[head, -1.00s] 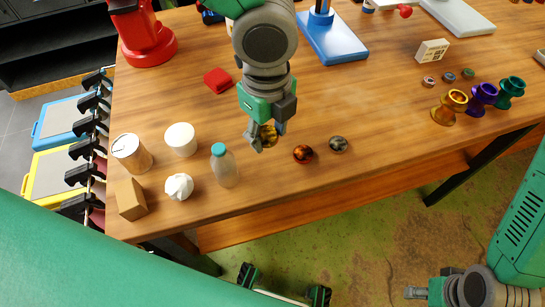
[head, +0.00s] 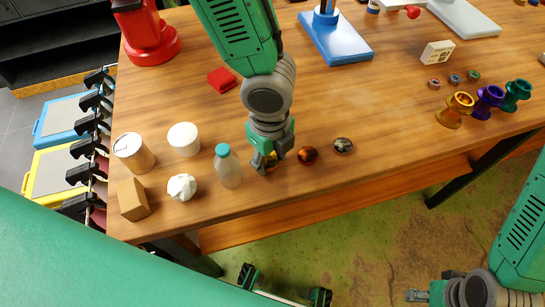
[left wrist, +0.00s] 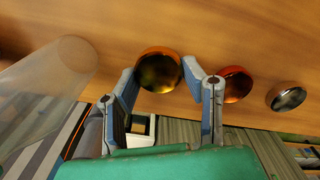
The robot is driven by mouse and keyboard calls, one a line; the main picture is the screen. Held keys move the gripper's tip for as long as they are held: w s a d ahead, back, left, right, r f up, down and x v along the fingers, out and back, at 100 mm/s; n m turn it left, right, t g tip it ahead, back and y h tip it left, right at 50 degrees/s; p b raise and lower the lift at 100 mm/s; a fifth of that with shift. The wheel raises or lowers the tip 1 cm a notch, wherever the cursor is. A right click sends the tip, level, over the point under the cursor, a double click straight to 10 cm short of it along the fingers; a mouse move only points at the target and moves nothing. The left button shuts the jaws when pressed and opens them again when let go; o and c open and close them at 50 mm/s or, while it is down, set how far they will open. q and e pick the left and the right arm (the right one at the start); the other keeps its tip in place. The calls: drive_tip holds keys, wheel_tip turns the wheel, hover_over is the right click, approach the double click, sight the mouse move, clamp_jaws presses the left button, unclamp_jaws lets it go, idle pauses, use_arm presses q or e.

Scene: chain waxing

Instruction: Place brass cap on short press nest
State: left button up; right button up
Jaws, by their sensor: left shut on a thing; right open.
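My left gripper (head: 266,165) is shut on the brass cap, a small round golden piece (head: 271,168) partly hidden by the fingers in the head view. In the left wrist view the brass cap (left wrist: 158,70) sits between the two fingertips (left wrist: 160,75), low at the table; I cannot tell whether it touches the wood. My right gripper (head: 417,295) is open and empty at the bottom right, away from the table. Presses stand at the back: one red (head: 152,45), one with a blue base (head: 338,45). I cannot tell which nest is the short one.
An orange cap (head: 307,155) and a dark cap (head: 343,145) lie just right of my left gripper. A bottle (head: 227,168) stands close on its left. Gold, purple and green cups (head: 455,110) stand at right. The table's middle is clear.

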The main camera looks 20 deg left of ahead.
use_arm(q)
drive_tip(key=shift+a+f, duration=0.3)
drive_tip(key=shift+d+f, duration=0.15)
drive_tip(key=o, duration=0.8)
drive_tip(key=shift+d+f, duration=0.1)
drive_tip(key=o, duration=0.4)
drive_tip(key=shift+d, duration=0.25)
drive_tip(key=shift+a, duration=0.2)
